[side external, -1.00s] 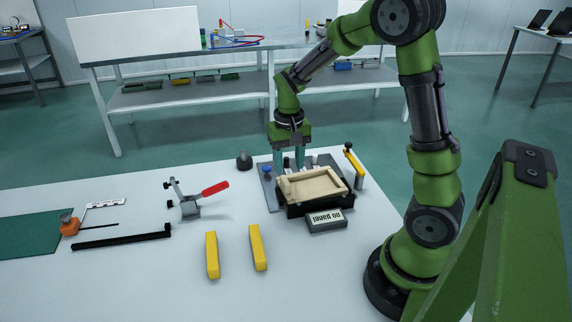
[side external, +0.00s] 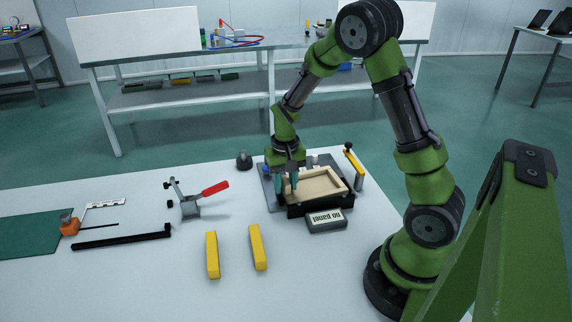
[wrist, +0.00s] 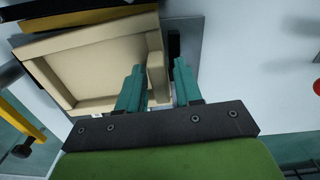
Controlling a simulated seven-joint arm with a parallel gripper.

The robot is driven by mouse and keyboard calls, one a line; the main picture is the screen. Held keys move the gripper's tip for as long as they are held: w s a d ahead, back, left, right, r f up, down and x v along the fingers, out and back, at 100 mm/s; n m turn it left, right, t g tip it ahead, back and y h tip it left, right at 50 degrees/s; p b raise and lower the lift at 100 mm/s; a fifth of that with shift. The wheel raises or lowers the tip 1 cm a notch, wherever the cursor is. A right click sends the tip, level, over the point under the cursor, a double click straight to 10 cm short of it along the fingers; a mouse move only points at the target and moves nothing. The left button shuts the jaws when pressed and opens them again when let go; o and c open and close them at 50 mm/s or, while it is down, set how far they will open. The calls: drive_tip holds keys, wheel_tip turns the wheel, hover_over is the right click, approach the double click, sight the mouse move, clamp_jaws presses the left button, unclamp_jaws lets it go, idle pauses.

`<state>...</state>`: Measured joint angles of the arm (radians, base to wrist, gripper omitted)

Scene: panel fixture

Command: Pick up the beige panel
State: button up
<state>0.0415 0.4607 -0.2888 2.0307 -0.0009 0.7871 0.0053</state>
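The beige panel (side external: 322,184) is a shallow tray-like piece with raised rims. It sits on a black fixture (side external: 296,210). My gripper (side external: 287,186) is low at the panel's left end in the side view. In the wrist view my gripper (wrist: 159,66) has its two teal fingers apart, with one rim of the panel (wrist: 95,68) between them. A gap shows between the rim and the right finger; whether the left finger touches the panel I cannot tell. The fingertips' depth is hard to judge.
A yellow clamp post (side external: 354,168) stands at the fixture's right. A dark block labelled "no panel" (side external: 327,221) lies in front. A red-handled toggle clamp (side external: 190,205) and two yellow bars (side external: 258,248) are on the white table to the left and front.

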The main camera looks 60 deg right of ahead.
clamp_jaws()
